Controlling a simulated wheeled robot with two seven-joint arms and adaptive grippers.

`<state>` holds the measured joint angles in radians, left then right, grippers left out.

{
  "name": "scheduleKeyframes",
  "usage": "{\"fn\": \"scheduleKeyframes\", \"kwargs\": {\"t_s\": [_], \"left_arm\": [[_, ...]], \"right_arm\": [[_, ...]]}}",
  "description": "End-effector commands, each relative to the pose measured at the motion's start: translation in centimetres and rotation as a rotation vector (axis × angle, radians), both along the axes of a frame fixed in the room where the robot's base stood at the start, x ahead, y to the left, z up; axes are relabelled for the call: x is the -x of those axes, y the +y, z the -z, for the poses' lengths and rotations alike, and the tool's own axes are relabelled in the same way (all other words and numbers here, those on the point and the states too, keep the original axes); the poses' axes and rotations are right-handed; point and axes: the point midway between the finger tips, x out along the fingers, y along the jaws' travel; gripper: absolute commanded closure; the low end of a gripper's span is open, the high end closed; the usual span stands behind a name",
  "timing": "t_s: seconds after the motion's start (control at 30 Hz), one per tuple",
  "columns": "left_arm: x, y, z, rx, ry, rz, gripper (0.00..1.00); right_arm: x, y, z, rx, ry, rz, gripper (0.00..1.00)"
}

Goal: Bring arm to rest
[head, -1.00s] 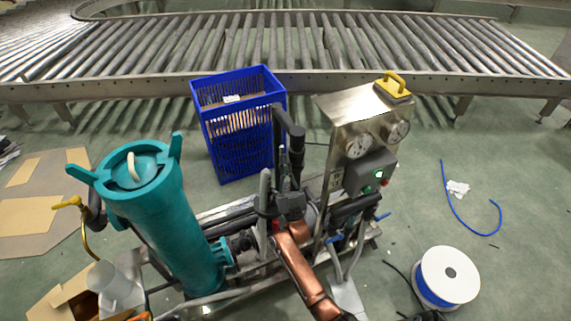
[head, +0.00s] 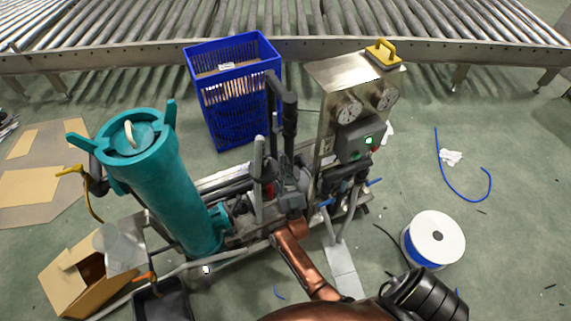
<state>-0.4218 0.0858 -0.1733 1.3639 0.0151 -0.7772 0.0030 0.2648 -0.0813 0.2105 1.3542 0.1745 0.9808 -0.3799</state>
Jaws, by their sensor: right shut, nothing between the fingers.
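My right arm (head: 305,263) is copper coloured and comes in from the bottom, with its dark joint (head: 430,295) at the bottom right. It reaches up to my right gripper (head: 287,184), which is dark and shut with nothing in it. The gripper shows in front of the middle of the pump skid, among dark pipes, so its fingertips are hard to make out. I cannot tell whether it touches the skid. My left gripper is not in view.
The skid carries a teal filter housing (head: 160,190) and a steel gauge panel (head: 328,110) with a yellow-handled tool (head: 383,53) on top. A blue crate (head: 232,100) stands behind. A cable spool (head: 436,240) and open carton (head: 85,280) flank it. A roller conveyor (head: 300,48) spans the back.

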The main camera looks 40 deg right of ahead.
Motion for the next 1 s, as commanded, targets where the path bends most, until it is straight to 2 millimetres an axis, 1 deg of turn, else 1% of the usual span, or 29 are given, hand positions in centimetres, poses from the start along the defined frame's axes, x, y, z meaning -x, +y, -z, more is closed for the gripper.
{"fn": "scheduleKeyframes", "kwargs": {"t_s": [0.1,0.33,0.4,0.47,0.57,0.6,0.67,0.7,0.73,0.77,0.8,0.87,0.9,0.97,1.0], "left_arm": [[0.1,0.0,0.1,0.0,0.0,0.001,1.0],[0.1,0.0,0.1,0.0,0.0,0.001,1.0],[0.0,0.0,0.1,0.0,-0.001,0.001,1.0],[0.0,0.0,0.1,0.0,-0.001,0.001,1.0],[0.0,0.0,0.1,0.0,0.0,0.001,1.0],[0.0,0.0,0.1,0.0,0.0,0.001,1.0],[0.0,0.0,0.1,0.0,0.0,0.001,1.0],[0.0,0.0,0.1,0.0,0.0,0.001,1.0],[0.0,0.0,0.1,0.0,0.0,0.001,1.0],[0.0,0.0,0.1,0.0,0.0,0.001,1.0],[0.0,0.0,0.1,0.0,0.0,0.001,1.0],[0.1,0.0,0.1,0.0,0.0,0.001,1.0],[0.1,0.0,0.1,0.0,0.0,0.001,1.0],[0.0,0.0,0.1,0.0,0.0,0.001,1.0],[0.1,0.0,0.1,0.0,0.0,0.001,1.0]], "right_arm": [[0.4,0.2,0.4,0.0,-0.001,-0.001,1.0],[0.4,0.3,0.6,0.001,0.003,-0.002,1.0],[0.3,0.3,1.4,-0.002,0.031,-0.014,1.0],[0.1,0.5,3.1,-0.005,0.092,-0.037,1.0],[-0.3,1.2,8.0,-0.019,0.26,-0.099,1.0],[-0.3,1.5,10.7,-0.029,0.346,-0.127,1.0],[0.3,2.2,15.0,-0.048,0.482,-0.17,1.0],[0.9,2.6,17.8,-0.061,0.57,-0.195,1.0],[1.5,2.9,19.9,-0.07,0.636,-0.213,1.0],[2.2,3.2,21.9,-0.08,0.699,-0.228,1.0],[3.3,3.5,24.6,-0.095,0.782,-0.247,1.0],[5.3,4.1,28.5,-0.118,0.904,-0.271,1.0],[6.8,4.4,31.0,-0.135,0.984,-0.285,1.0],[9.4,4.8,34.5,-0.156,1.101,-0.301,1.0],[11.3,5.1,36.7,-0.172,1.178,-0.31,1.0]]}}
